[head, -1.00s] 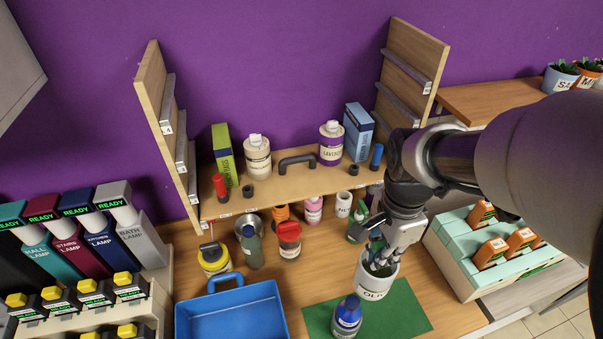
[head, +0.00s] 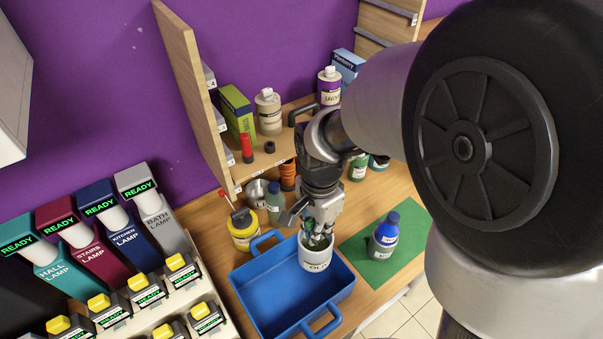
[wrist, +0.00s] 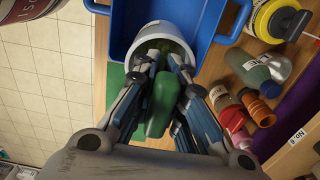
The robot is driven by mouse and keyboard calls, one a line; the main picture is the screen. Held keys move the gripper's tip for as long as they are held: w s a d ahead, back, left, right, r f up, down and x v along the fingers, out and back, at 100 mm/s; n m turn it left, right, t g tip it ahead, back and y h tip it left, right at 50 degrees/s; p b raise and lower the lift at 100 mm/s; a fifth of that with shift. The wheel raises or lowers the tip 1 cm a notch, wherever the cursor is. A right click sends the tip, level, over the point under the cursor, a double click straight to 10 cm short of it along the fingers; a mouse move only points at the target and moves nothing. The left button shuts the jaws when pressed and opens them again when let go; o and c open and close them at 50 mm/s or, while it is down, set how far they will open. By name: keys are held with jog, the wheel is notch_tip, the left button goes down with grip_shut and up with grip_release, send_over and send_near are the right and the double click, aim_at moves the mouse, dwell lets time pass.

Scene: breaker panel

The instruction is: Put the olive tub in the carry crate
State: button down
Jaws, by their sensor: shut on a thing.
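The olive tub, a white pot labelled "OLI…" (head: 315,257), hangs from my gripper (head: 318,240) over the right part of the blue carry crate (head: 262,290). The crate shows beyond the tub in the wrist view (wrist: 205,18). I cannot tell the exact height of the tub's base over the crate floor.
A blue-capped bottle (head: 384,236) stands on the green mat (head: 353,246) right of the crate. A yellow tub (head: 243,231) and a grey-green bottle (head: 275,202) stand behind the crate. Lamp switches (head: 145,291) line the left. The crate's left and middle are clear.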

notch_tip(320, 180, down, 14)
jog(key=b, duration=0.2)
jog(key=shift+a, duration=0.15)
jog(key=shift+s+f+b, duration=0.1)
jog(key=shift+f+b, duration=0.1)
jog(key=shift+b, duration=0.15)
jog(key=c, duration=1.6)
grip_release()
notch_tip(320, 180, up, 13)
jog(key=p, duration=0.2)
jog(key=shift+f+p, duration=0.15)
jog(key=shift+p, duration=0.15)
jog(key=s+d+r+n+t, duration=0.2)
jog(key=s+d+r+n, duration=0.3)
jog(key=s+r, duration=0.2)
jog(key=s+d+r+n+t, duration=0.2)
jog(key=s+d+r+n, duration=0.3)
jog(key=r, duration=0.4)
jog(key=shift+s+d+r+n+t, duration=0.3)
jog(key=shift+s+n, duration=0.3)
jog(key=shift+s, duration=0.3)
